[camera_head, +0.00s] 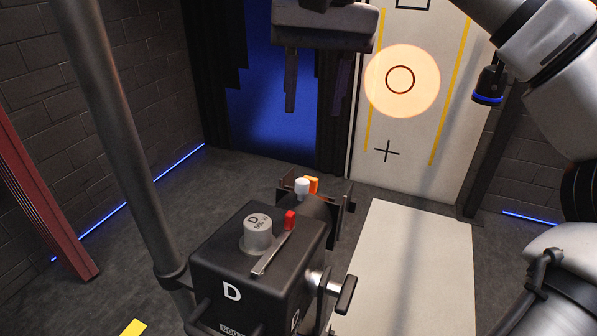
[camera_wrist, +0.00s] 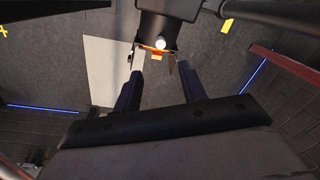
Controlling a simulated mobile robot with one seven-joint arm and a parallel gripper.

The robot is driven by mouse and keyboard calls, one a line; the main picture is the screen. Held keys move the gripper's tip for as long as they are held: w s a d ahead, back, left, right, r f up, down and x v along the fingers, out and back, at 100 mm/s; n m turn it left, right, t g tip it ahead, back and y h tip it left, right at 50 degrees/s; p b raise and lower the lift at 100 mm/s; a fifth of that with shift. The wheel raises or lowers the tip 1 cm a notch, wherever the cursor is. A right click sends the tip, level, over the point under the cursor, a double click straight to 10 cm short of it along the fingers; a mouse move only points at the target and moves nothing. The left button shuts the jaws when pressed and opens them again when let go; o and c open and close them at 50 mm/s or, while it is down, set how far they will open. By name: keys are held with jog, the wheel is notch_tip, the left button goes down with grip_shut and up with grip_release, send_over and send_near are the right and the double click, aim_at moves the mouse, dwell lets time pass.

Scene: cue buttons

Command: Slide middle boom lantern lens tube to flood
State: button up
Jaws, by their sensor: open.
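The black boom lantern marked D (camera_head: 255,275) is clamped beside a dark upright pole. A grey cap and a red-tipped lever sit on its top. Its dark lens tube (camera_head: 318,212) points away toward the back wall, with a white knob (camera_head: 302,187) on top and an orange piece behind it. The white knob also shows in the wrist view (camera_wrist: 160,44), beyond the fingertips. My gripper (camera_head: 316,105) is open and empty, above and beyond the lantern front, apart from the knob. Its two fingers also show in the wrist view (camera_wrist: 158,82).
A round warm light spot (camera_head: 402,80) falls on the white panel with yellow lines (camera_head: 400,170). Dark barn-door flaps (camera_head: 345,210) frame the lens tube front. A black T-handle (camera_head: 345,294) juts from the lantern's right side. A red post (camera_head: 45,200) stands left.

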aim_at(302, 181)
jog(key=f, duration=0.8)
jog(key=a+f, duration=0.1)
jog(key=f, duration=0.3)
jog(key=shift+f, duration=0.3)
jog(key=shift+a, duration=0.1)
grip_shut()
